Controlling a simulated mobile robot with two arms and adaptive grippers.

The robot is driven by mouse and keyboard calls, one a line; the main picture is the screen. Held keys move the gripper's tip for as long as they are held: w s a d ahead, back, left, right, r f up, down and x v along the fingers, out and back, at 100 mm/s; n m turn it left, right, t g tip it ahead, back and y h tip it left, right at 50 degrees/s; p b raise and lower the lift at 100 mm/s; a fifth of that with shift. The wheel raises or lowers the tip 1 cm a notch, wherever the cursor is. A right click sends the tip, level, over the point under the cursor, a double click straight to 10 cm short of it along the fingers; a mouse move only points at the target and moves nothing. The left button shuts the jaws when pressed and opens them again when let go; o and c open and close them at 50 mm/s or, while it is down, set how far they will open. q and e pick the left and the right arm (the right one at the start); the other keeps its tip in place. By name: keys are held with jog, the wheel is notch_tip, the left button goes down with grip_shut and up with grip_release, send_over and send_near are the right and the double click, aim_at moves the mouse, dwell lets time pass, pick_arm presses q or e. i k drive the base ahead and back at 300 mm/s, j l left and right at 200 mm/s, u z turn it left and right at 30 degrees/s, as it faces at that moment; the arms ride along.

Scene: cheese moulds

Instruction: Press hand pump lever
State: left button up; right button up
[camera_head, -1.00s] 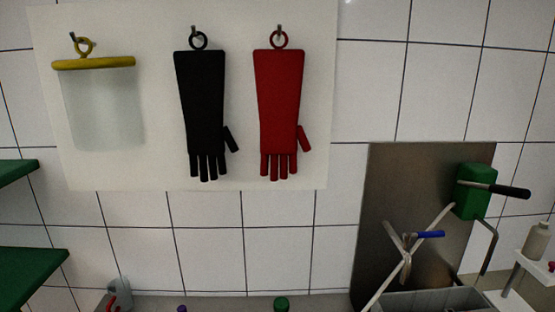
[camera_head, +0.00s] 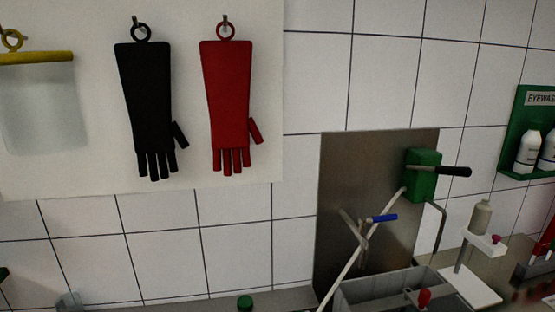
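A green box-shaped pump body (camera_head: 422,187) is fixed to a steel panel on the right. Its lever (camera_head: 455,171) has a black grip and sticks out to the right, roughly level. A thin bent grey pipe (camera_head: 441,228) comes down at the pump's right side. Neither of my grippers shows in the head view, and nothing is seen touching the lever.
The steel splash panel (camera_head: 338,190) stands behind a grey basin (camera_head: 352,290). Grey rods with a blue-handled lever (camera_head: 384,218) stand left of the pump. A bottle (camera_head: 480,217) on a white stand and a green eyewash holder (camera_head: 520,112) are to the right.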

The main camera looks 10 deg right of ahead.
aim_at(443, 170)
jog(key=z, duration=1.2)
